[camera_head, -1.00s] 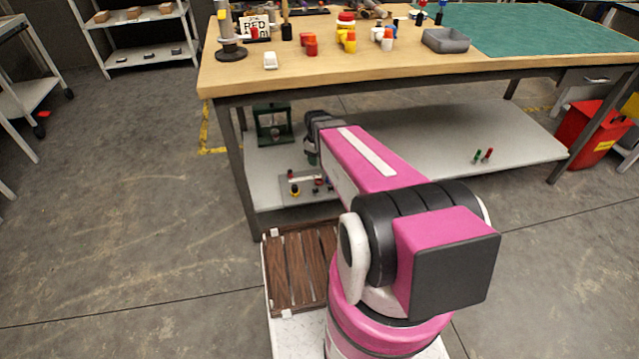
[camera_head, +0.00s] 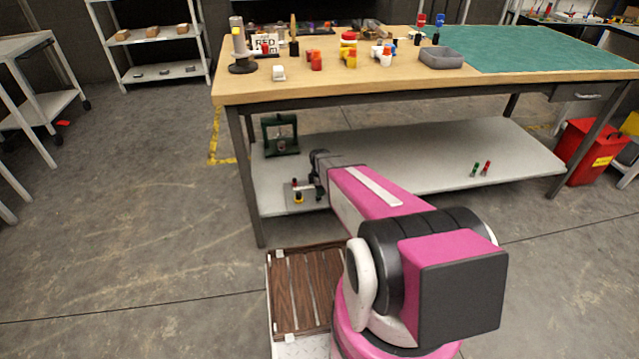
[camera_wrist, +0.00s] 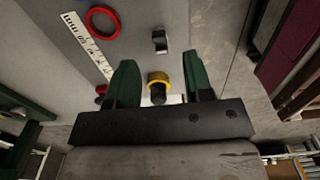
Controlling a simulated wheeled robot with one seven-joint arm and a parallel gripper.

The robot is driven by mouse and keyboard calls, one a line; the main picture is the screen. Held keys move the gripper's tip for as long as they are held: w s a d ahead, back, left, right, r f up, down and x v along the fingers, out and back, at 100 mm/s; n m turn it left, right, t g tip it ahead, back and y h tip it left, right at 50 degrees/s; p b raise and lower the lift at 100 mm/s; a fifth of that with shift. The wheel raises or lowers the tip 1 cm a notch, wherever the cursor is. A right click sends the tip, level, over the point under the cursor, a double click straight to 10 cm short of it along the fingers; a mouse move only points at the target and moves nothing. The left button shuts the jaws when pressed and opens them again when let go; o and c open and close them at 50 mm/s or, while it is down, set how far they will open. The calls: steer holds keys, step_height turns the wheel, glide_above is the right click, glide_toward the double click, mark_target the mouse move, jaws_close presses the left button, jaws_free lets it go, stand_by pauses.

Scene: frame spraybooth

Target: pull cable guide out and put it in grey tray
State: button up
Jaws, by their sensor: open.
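My gripper (camera_wrist: 160,66) is open in the wrist view, its two green fingers apart. Between them is a round yellow collar with a dark knob (camera_wrist: 158,84), with gaps on both sides. It stands on a grey panel (camera_wrist: 135,35), which shows in the head view on the bench's lower shelf. A grey clip-like piece (camera_wrist: 160,42) sits just beyond the fingertips. A red ring (camera_wrist: 103,22) lies up and left. I cannot tell surely which piece is the cable guide. The grey tray (camera_head: 441,58) stands on the bench top; its inside looks empty.
The lower shelf (camera_head: 420,160) lies under the wooden bench top (camera_head: 330,83). A green fixture (camera_head: 281,135) stands behind the panel. A bench leg (camera_head: 244,170) is close on the left.

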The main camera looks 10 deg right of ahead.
steer(key=shift+f, duration=2.55)
jaws_close()
steer(key=c, duration=0.7)
jaws_free()
jaws_close()
steer(key=shift+r, duration=0.5)
steer(key=shift+r, duration=1.8)
